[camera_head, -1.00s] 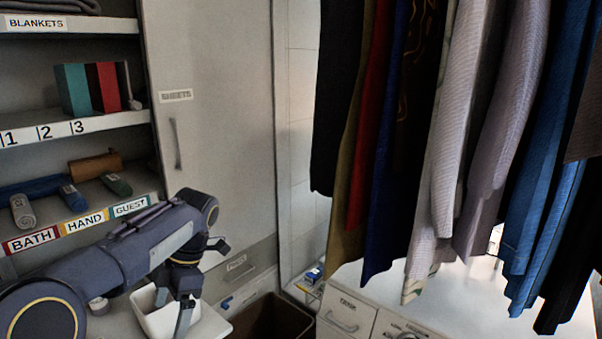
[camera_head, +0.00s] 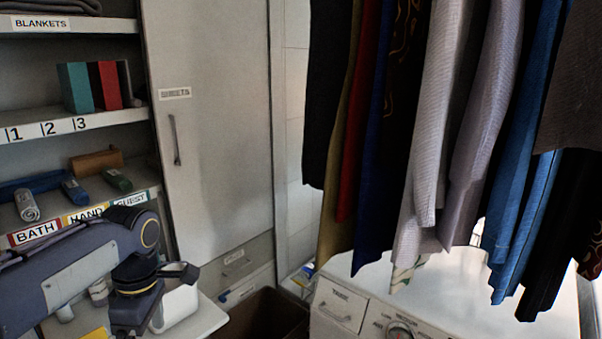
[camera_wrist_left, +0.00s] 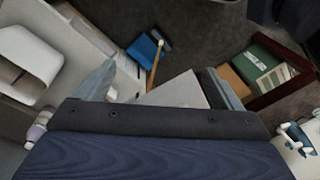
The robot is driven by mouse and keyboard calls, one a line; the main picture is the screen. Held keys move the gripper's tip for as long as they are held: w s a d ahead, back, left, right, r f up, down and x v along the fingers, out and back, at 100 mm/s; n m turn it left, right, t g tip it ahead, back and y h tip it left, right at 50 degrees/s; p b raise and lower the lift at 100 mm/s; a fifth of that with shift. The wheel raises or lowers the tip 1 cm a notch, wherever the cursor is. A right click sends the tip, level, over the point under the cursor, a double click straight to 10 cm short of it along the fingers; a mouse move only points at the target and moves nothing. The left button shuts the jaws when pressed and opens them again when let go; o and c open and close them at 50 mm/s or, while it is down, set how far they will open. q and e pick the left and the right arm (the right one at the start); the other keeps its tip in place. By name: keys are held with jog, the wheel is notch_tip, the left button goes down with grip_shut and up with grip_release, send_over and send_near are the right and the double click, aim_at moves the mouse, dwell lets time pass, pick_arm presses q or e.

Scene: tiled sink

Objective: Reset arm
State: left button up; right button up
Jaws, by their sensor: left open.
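My left arm comes in from the left in the head view. Its gripper (camera_head: 168,290) is bent down beside the shelf unit, in front of a white bin (camera_head: 178,308) that it partly hides. In the left wrist view the two fingers of my left gripper (camera_wrist_left: 160,88) stand wide apart with nothing between them. The white bin also shows at the left of that view (camera_wrist_left: 25,65). My right arm and gripper are not in view.
Shelves (camera_head: 100,124) with rolled towels stand at the left, next to a tall cabinet door (camera_head: 210,130). A dark open bin (camera_head: 262,318) is on the floor. Hanging clothes (camera_head: 430,120) fill the upper right above a white washer (camera_head: 370,310).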

pick_arm(q)
jog(key=s+d+f+m+t+h, duration=0.2)
jog(key=s+d+f+m+t, duration=0.1)
jog(key=s+m, duration=0.5)
jog(key=s+d+f+m+t+h, duration=0.2)
jog(key=s+d+f+m+t, duration=0.1)
jog(key=s+m, duration=0.6)
jog(key=shift+s+t, duration=0.3)
jog(key=shift+s, duration=0.05)
jog(key=shift+c, duration=0.2)
dwell(0.3)
